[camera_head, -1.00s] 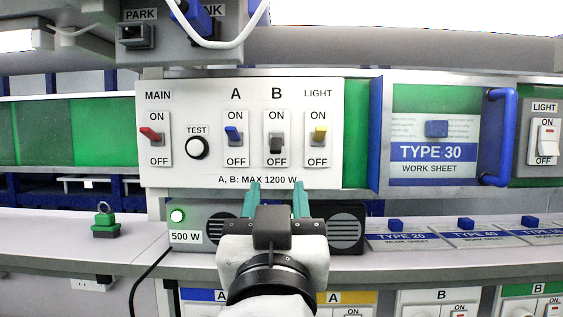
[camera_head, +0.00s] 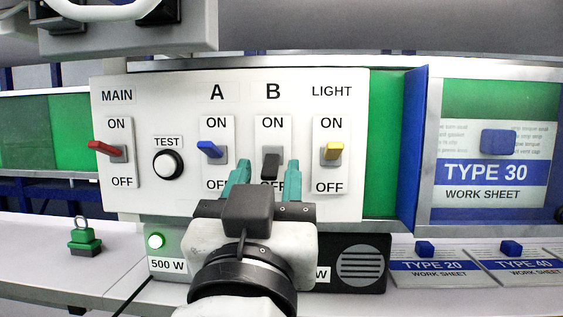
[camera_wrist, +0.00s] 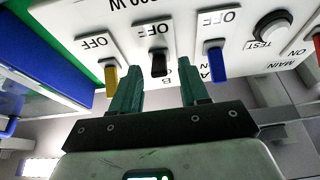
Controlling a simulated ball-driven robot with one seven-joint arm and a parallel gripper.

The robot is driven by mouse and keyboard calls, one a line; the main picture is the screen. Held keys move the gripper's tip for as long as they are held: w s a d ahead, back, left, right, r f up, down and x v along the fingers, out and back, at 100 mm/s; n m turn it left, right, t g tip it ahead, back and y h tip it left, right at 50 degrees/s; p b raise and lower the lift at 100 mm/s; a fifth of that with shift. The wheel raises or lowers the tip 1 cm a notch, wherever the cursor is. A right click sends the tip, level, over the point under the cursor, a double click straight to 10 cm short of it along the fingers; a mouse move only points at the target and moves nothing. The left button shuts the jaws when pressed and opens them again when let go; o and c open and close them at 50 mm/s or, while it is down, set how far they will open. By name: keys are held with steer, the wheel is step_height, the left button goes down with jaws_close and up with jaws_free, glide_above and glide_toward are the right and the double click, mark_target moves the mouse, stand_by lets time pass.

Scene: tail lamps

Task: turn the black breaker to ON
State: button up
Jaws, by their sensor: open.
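The black breaker (camera_head: 270,165) is on the white panel (camera_head: 345,210) under the letter B. Its lever points down toward OFF. In the wrist view the black lever (camera_wrist: 158,64) shows between my two fingertips, and the picture is upside down. My gripper (camera_head: 266,172) is open and empty, with its teal fingers just below and to either side of the lever in the head view. I cannot tell whether they touch it. The gripper also shows in the wrist view (camera_wrist: 160,78). The OFF label under B is partly hidden by my fingers.
The blue breaker A (camera_head: 210,149) is close on the left and the yellow LIGHT breaker (camera_head: 334,150) on the right. The red MAIN breaker (camera_head: 106,148) and the TEST button (camera_head: 167,164) are further left. A 500 W box (camera_head: 380,270) stands below the panel.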

steer(key=shift+w+r, duration=0.1)
steer(key=shift+w, duration=0.15)
steer(key=shift+c, duration=0.3)
jaws_close()
